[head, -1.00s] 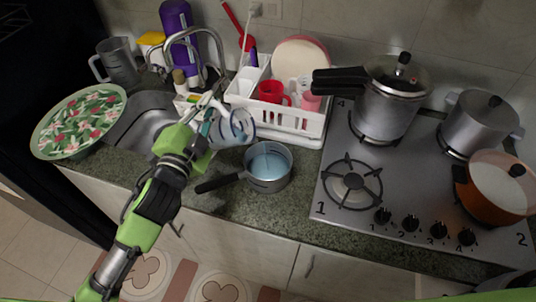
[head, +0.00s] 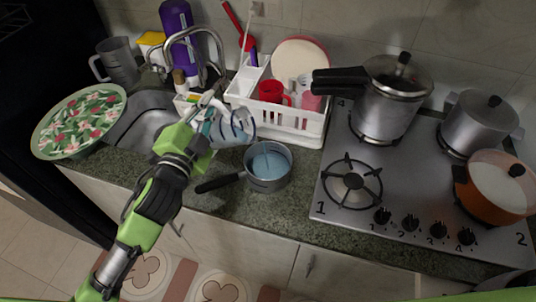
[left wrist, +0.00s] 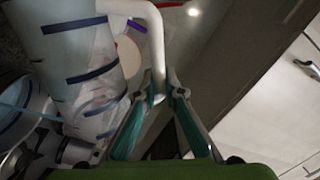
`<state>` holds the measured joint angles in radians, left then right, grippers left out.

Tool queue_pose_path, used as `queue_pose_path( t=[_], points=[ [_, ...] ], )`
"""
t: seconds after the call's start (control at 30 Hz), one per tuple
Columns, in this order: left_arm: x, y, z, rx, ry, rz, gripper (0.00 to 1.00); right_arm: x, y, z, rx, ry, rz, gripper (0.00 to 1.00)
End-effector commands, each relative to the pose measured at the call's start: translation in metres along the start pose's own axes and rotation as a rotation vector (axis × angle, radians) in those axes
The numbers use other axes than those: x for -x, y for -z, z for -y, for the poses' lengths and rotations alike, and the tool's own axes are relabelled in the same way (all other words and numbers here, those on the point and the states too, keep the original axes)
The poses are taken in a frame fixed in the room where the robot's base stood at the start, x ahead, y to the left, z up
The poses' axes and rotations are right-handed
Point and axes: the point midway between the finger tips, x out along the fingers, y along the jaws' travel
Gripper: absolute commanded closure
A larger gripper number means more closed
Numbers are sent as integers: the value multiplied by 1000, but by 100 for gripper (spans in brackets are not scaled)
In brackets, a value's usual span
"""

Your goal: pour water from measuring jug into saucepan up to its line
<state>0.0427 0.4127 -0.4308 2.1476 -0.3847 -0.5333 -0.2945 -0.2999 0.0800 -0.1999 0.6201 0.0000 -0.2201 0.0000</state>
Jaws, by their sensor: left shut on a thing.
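A clear measuring jug with blue marks (head: 232,129) is held tilted, its mouth toward the saucepan. My left gripper (head: 207,110) is shut on its white handle. In the left wrist view, the fingers (left wrist: 160,92) close on the handle, and the jug's blue-banded body (left wrist: 80,60) is at the left. The grey saucepan (head: 270,184) with a black handle stands on the counter, just right of and below the jug, with bluish water (head: 268,163) inside. A thin pale-blue streak (left wrist: 35,113) near the pan looks like water. The fill line cannot be made out. My right gripper is not in view.
A white dish rack (head: 300,125) with a red mug (head: 272,92) stands behind the saucepan. The stove (head: 335,200) with several pots is at the right. The sink (head: 140,122), a floral plate (head: 80,120) and a grey pitcher (head: 118,62) are at the left.

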Motion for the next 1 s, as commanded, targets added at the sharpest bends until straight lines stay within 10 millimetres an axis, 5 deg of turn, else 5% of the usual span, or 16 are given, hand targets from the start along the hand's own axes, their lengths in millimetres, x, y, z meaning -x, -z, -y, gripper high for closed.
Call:
queue_pose_path(
  t=[1.0],
  points=[
    [0,6,3,-29,4,-4,100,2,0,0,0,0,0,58]
  ],
)
